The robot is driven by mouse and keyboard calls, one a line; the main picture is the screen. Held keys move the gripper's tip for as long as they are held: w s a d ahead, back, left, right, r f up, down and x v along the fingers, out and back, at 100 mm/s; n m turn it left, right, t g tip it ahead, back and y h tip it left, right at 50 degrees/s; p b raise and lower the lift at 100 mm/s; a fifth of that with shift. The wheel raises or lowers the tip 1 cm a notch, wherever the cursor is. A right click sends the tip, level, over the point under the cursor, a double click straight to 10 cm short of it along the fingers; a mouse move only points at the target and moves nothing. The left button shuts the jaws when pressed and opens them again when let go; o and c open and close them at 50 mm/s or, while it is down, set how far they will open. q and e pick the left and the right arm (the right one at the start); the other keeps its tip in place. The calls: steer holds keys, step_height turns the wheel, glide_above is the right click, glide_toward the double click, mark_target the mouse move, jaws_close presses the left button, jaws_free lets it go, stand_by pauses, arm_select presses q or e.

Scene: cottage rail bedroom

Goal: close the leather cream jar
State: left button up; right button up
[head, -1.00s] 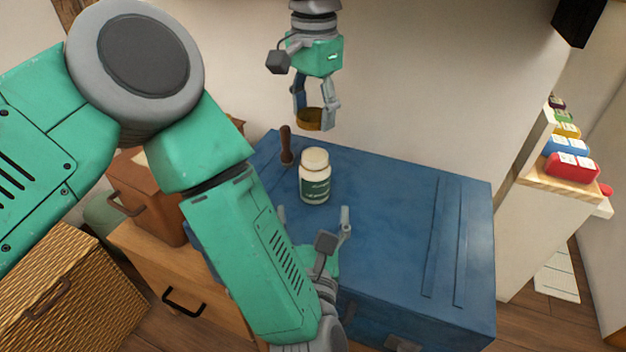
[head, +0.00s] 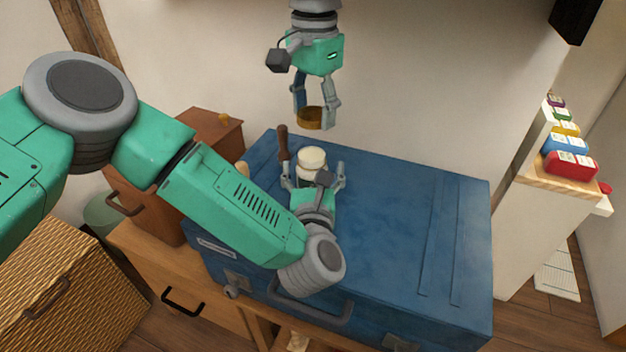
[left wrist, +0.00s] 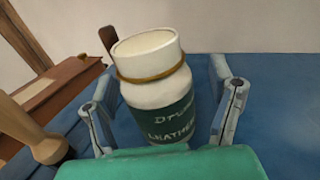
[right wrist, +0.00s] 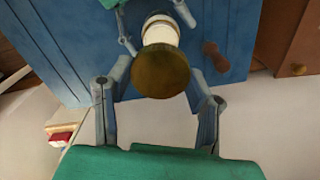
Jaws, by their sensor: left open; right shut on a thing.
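The leather cream jar (head: 311,160) stands upright on the blue trunk, white with a dark green label. In the left wrist view the jar (left wrist: 158,85) has an open-looking pale mouth and a brown ring around its neck. My left gripper (head: 314,172) is open, with its fingers on either side of the jar; contact cannot be told. My right gripper (head: 315,120) is above and behind the jar, shut on a round brown lid (head: 310,118). The lid also shows in the right wrist view (right wrist: 160,71), apart from the jar.
The blue trunk (head: 400,220) has free room to the right. A dark brown wooden-handled tool (head: 283,143) stands just left of the jar. A brown box (head: 150,195) stands further left. A shelf with coloured items (head: 570,165) is at far right, and a wall is behind.

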mark_target(312, 154)
arm_select(q)
steer(key=shift+w+a, duration=0.1)
arm_select(e)
steer(key=shift+a, duration=0.1)
arm_select(q)
steer(key=shift+a, duration=0.1)
steer(key=c, duration=0.4)
arm_select(e)
steer(key=shift+a, duration=0.1)
arm_select(q)
jaws_close()
arm_select(e)
step_height(312, 154, down, 4)
steer(key=shift+s+f, duration=0.1)
steer(key=shift+f, duration=0.3)
steer(key=shift+f, duration=0.15)
steer(key=shift+f, duration=0.75)
steer(key=shift+f, duration=0.6)
